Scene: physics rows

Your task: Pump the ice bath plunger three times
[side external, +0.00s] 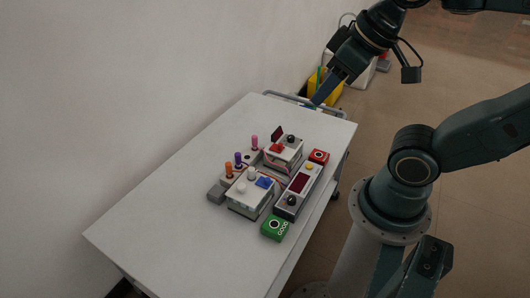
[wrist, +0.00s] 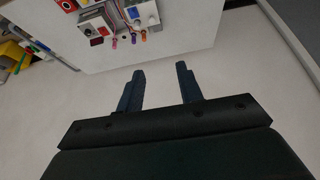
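A white box with a blue block and pale knobs (side external: 249,196), which looks like the ice bath, stands on the white table (side external: 150,225). Its blue and white parts show at the top of the wrist view (wrist: 145,14). Which knob is the plunger I cannot tell. A similar white box with a red block and black knob (side external: 283,158) stands behind it. My gripper (wrist: 160,70) is open and empty, its two dark fingers apart. In the side view it is high beyond the table's far end, well away from both boxes.
A control box with a red display (side external: 299,182) stands to the right, between a green block (side external: 274,228) and a red block (side external: 319,156). Orange, purple and pink pegs (side external: 238,159) stand at the left. A yellow bin (side external: 326,86) is beyond the table. The table's near part is clear.

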